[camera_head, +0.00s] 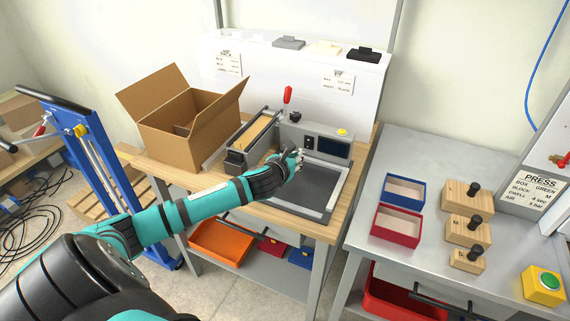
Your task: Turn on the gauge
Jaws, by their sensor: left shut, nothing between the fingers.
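The grey gauge device (352,160) stands on the wooden bench. Its upright panel has a dark display (332,147), a small black switch (309,142) and a yellow button (342,131). A flat dark plate (318,185) lies in front of the panel. My left arm reaches in from the left, and my left gripper (298,160) is shut and empty, just left of and slightly below the switch. I cannot tell whether it touches the panel. The display looks dark. My right gripper is not in view.
An open cardboard box (175,140) stands left of the device. A red-handled lever (287,96) and black knob (296,117) rise behind the gripper. The grey table at right holds a blue tray (391,202), a red tray (383,236) and wooden blocks with knobs (457,206).

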